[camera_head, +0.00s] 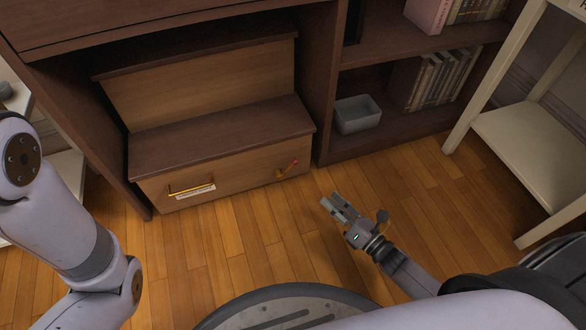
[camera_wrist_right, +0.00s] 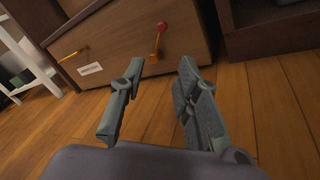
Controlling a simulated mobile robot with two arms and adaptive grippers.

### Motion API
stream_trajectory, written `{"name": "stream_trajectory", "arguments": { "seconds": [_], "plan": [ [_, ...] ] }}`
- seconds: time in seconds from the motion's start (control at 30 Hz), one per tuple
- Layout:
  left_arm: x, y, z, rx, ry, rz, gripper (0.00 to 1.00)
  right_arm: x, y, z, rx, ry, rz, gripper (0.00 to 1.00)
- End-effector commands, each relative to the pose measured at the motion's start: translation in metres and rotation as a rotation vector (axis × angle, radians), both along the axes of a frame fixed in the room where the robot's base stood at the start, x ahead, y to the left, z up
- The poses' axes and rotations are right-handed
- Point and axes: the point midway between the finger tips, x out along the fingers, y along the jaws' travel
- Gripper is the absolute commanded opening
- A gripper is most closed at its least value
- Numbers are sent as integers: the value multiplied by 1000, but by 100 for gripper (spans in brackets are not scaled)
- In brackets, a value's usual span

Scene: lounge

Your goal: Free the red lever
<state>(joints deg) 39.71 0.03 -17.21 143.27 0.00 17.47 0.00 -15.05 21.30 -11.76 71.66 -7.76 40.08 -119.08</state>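The red lever (camera_head: 294,163) is a short brass arm with a red knob, mounted near the right end of the lower wooden drawer front (camera_head: 240,180). In the right wrist view the lever (camera_wrist_right: 158,43) stands nearly upright, knob at the top, beyond my fingertips. My right gripper (camera_head: 331,201) is above the floor, to the right of and nearer than the lever, apart from it. In the right wrist view my right gripper (camera_wrist_right: 161,66) is open and empty, with the lever seen between the fingers. My left arm shows at the left, but its gripper is out of view.
A brass handle (camera_head: 192,189) with a white label (camera_head: 196,192) is on the drawer front's left part. A dark cabinet post stands right of the drawers. A grey bin (camera_head: 358,114) and books (camera_head: 440,80) are on the shelf. A pale side table (camera_head: 535,140) stands right. The wood floor is clear.

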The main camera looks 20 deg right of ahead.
Motion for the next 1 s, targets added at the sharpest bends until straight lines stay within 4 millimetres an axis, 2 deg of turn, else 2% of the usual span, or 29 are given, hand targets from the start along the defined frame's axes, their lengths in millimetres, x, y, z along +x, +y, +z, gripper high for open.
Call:
{"name": "stream_trajectory", "arguments": {
  "seconds": [0.4,0.6,0.8,1.0],
  "plan": [
    [-1,0,-47,0,-3,1,40,85,36,-5,1,-3,1,30],
    [-1,0,-66,1,-4,1,40,119,51,-4,2,-2,2,30],
    [-1,0,-75,1,-4,1,40,138,58,-2,1,0,0,30],
    [-1,0,-76,1,-3,0,40,142,60,-1,1,2,0,30]
  ]
}}
